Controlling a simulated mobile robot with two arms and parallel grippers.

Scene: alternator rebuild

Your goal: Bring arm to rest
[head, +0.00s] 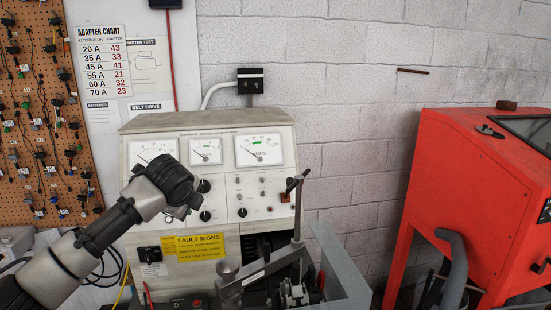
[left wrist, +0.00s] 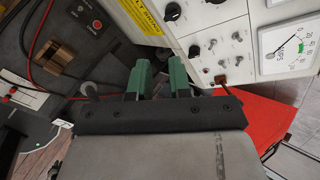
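My left arm (head: 95,245) comes in from the lower left in the head view and reaches up in front of the test bench (head: 205,140). Its dark wrist joint (head: 172,178) covers part of the bench panel, and the fingers cannot be made out there. In the left wrist view my left gripper (left wrist: 161,80) shows two green fingers with a gap between them. Nothing is visible between them. The bench panel with its knobs and gauge shows past the fingertips. My right arm and right gripper are in neither view.
A grey metal fixture with a lever (head: 298,225) stands at the bench front, holding a part. A red cabinet (head: 455,170) stands at right. A pegboard (head: 40,120) hangs at left. Red and black cables (left wrist: 62,60) show in the left wrist view.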

